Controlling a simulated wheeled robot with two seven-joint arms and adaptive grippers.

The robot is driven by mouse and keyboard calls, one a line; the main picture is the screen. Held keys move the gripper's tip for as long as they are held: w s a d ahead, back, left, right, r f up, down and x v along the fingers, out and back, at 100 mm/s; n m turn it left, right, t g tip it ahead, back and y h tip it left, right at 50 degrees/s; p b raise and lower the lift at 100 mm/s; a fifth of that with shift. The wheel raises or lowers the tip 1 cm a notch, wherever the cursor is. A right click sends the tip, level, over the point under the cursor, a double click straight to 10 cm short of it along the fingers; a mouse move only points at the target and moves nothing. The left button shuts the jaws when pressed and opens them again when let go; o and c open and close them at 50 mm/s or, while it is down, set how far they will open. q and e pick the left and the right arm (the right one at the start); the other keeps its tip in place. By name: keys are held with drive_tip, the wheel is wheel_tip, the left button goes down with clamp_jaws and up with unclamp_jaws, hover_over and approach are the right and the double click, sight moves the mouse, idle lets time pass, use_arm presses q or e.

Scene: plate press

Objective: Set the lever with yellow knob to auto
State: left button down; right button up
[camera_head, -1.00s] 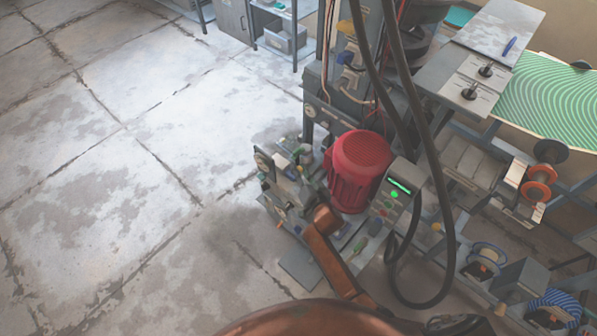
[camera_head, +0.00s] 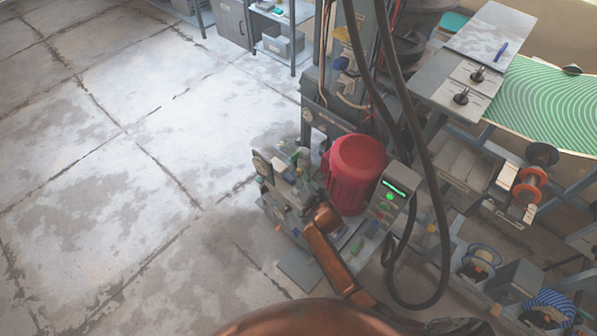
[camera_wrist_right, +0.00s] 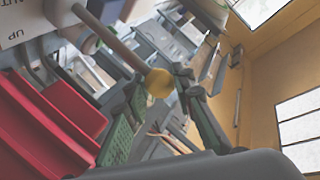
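The yellow knob (camera_wrist_right: 159,82) sits at the end of a grey-brown lever rod (camera_wrist_right: 112,40) in the right wrist view. The rod slants down from the upper left. My right gripper (camera_wrist_right: 161,84) has its two fingers apart, one on each side of the knob. I cannot tell whether either finger touches it. A white label (camera_wrist_right: 22,22) with "UP" and part of "AUT" shows at the upper left, turned over. In the head view the lever and knob cannot be made out clearly among the machine's small parts. My left gripper is out of view.
A red ribbed motor (camera_head: 354,172) stands close to my right arm; red ribs (camera_wrist_right: 45,120) also fill the wrist view's left side. A control box (camera_head: 391,204) with a green display and thick black hoses (camera_head: 425,170) are to its right. The floor at left is clear.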

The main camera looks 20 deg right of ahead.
drive_tip(key=o, duration=0.4)
drive_tip(key=v, duration=1.2)
idle(0.6)
